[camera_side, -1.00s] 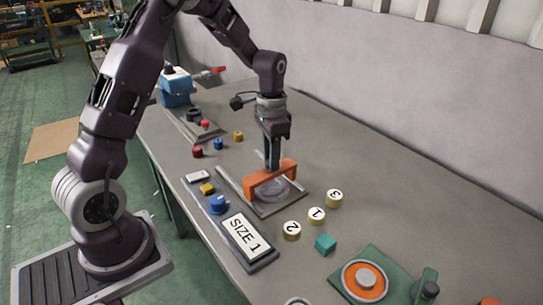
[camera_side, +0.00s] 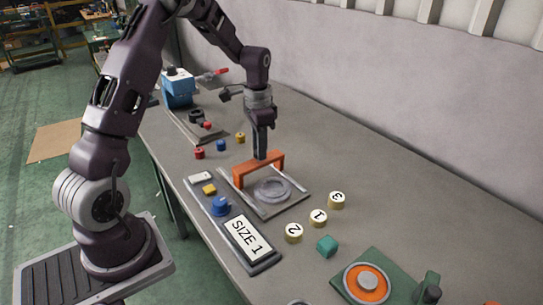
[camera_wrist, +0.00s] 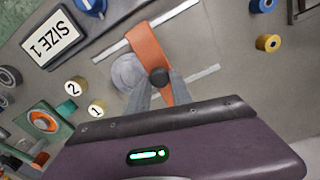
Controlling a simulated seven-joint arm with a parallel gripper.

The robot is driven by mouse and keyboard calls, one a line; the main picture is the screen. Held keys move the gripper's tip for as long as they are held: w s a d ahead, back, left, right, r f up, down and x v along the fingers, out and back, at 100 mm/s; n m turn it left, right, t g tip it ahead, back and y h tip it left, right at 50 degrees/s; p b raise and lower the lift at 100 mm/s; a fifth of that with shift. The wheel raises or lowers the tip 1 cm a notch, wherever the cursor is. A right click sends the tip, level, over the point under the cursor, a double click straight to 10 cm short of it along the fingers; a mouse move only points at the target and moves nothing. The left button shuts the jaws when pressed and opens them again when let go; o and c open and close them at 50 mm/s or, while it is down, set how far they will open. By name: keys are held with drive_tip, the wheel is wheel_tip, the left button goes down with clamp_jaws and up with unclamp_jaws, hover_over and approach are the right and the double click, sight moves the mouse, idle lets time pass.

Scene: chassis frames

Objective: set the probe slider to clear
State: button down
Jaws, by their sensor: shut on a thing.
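The probe slider is an orange bridge (camera_side: 257,167) spanning two pale rails on a grey plate (camera_side: 291,205). It stands at the plate's far end, with the round grey disc (camera_side: 272,190) uncovered on the near side of it. My gripper (camera_side: 260,155) points down and is shut on the top of the orange bridge. In the wrist view the bridge (camera_wrist: 148,48) runs between my fingers (camera_wrist: 158,90), with a dark round knob (camera_wrist: 158,76) between the fingertips. Part of the bridge is hidden by the fingers there.
A "SIZE 1" sign (camera_side: 246,237) and a blue knob (camera_side: 221,204) lie at the near left. Small coloured cylinders (camera_side: 221,146) and a blue machine (camera_side: 178,87) are behind.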

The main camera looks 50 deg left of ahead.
drive_tip(key=a, duration=0.7)
drive_tip(key=c, duration=1.1)
unclamp_jaws()
drive_tip(key=shift+c, duration=0.2)
drive_tip(key=shift+r, duration=0.1)
wheel_tip(320, 180, up, 7)
